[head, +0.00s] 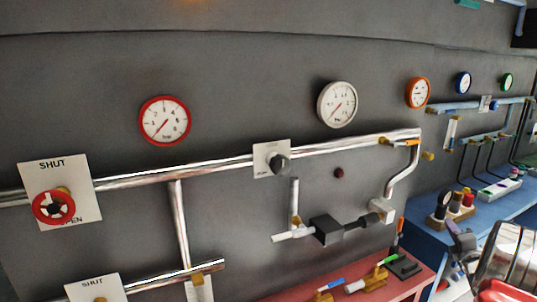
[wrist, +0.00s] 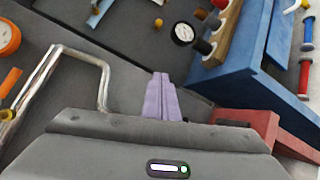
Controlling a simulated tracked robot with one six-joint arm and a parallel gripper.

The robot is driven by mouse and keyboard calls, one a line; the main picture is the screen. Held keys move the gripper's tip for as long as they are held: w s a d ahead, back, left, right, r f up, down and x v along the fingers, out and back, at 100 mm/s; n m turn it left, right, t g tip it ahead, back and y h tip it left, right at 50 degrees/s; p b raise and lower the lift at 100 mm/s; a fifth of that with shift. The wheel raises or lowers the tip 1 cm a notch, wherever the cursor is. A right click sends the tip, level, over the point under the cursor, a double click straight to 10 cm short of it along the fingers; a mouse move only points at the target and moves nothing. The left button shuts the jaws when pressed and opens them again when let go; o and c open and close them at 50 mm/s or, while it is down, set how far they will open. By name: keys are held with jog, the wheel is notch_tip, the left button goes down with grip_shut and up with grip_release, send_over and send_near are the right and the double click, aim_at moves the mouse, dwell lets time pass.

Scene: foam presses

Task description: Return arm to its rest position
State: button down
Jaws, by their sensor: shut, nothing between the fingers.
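My gripper (wrist: 162,98) shows in the wrist view as two purple fingers pressed together, with nothing between them. Behind the fingers is the grey wall, with a bent silver pipe (wrist: 104,84) to their left and a red bench (wrist: 240,122) to their right. In the head view my arm comes in at the lower right corner, in front of the benches. A small dark purple-grey part of it (head: 462,242) stands near the blue bench (head: 425,238).
A grey wall carries a red-rimmed gauge (head: 165,120), a white gauge (head: 337,104), pipes and a red valve wheel (head: 54,206). A red bench (head: 400,288) with coloured-handled valves runs along the bottom. The blue bench holds a gauge and knobs.

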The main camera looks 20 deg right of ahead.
jog(key=s+a+f+m+g+y, duration=0.1)
jog(key=s+a+m+g, duration=0.1)
jog(key=a+m+g, duration=0.35)
jog(key=s+a+f+m+g+y, duration=0.1)
jog(key=s+a+f+m+g, duration=0.15)
jog(key=a+m, duration=0.6)
jog(key=s+a+f+m+g+y, duration=0.1)
jog(key=s+a+m+g, duration=0.2)
jog(key=a, duration=0.8)
jog(key=s+a+r+y, duration=0.2)
jog(key=s+a+r, duration=0.1)
jog(key=a, duration=1)
jog(key=s+a+r+y, duration=0.2)
jog(key=s+a, duration=0.3)
jog(key=a, duration=0.8)
jog(key=s+a+r+y, duration=0.2)
jog(key=s+a+r, duration=0.2)
jog(key=a, duration=0.9)
jog(key=shift+s+a+r+n+t, duration=0.15)
jog(key=shift+s+r+n+t, duration=0.15)
jog(key=shift+s, duration=0.25)
